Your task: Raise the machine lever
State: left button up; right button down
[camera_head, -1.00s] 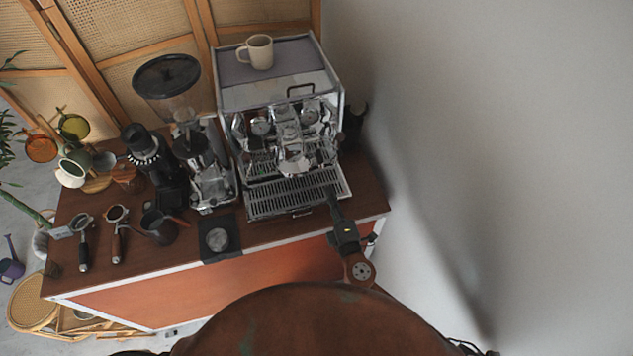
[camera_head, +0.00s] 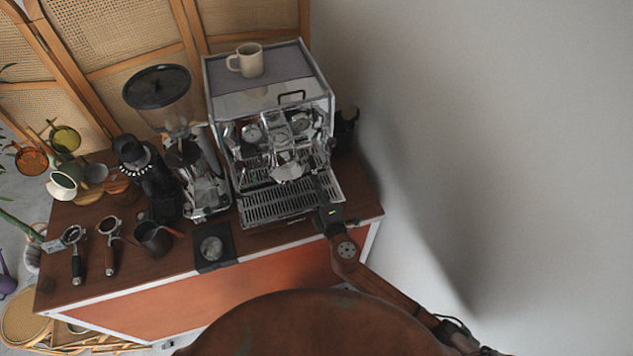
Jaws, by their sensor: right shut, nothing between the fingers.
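The chrome espresso machine (camera_head: 268,95) stands on the right part of the cart top. Its group head (camera_head: 287,171) is at the middle of its front, above the slotted drip tray (camera_head: 280,203). The small lever cannot be made out clearly among the shiny parts. My right gripper (camera_head: 323,186) is shut and empty. It points toward the machine at the right end of the drip tray, to the right of and lower in the picture than the group head. Contact cannot be told. My left gripper is not in view.
A beige mug (camera_head: 249,60) sits on the machine. A grinder (camera_head: 160,88) stands left of it. Two portafilters (camera_head: 74,255) (camera_head: 109,248), a dark pitcher (camera_head: 153,238) and a tamping mat (camera_head: 213,247) lie along the front. A grey wall (camera_head: 480,120) closes the right side.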

notch_tip(320, 180, up, 5)
jog(key=p, duration=0.2)
jog(key=shift+p, duration=0.3)
notch_tip(320, 180, up, 6)
jog(key=p, duration=0.5)
send_over(314, 167)
jog(key=v, duration=0.3)
jog(key=shift+w+a+f, duration=0.35)
jog(key=shift+w+f, duration=0.4)
jog(key=shift+f, duration=0.05)
jog(key=shift+d+f, duration=0.1)
jog(key=a+b+v, duration=0.1)
jog(key=v, duration=0.9)
jog(key=shift+s+a+f, duration=0.2)
jog(key=shift+s+f, duration=0.25)
jog(key=shift+s, duration=0.05)
